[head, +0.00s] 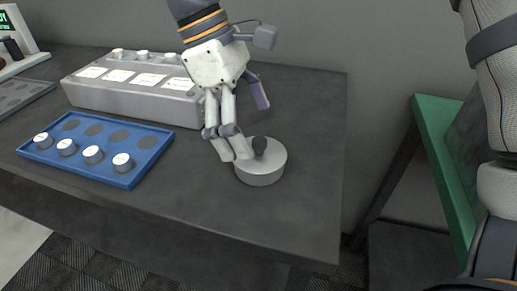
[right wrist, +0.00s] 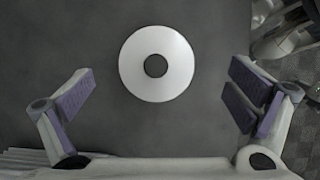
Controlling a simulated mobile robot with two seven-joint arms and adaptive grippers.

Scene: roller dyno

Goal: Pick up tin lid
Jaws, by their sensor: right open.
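The tin lid appears as a pale round disc (right wrist: 134,64) with a dark knob in its centre in the right wrist view. In the head view it tops a short grey round tin (head: 262,177) on the dark table; I cannot tell where lid and tin part. My right gripper (head: 248,122) is open above and beside it, one finger partly in front of its left side. In the right wrist view my right gripper (right wrist: 160,100) has its fingers spread wide, with the lid beyond them, roughly centred between. Nothing is between the fingers. My left gripper is not in view.
A blue tray (head: 152,168) with several white-topped pieces lies at left on the table (head: 215,205). A long grey box (head: 125,97) with white labels stands behind it. A grey tray (head: 20,92) is at far left. A green surface (head: 440,140) stands right of the table edge.

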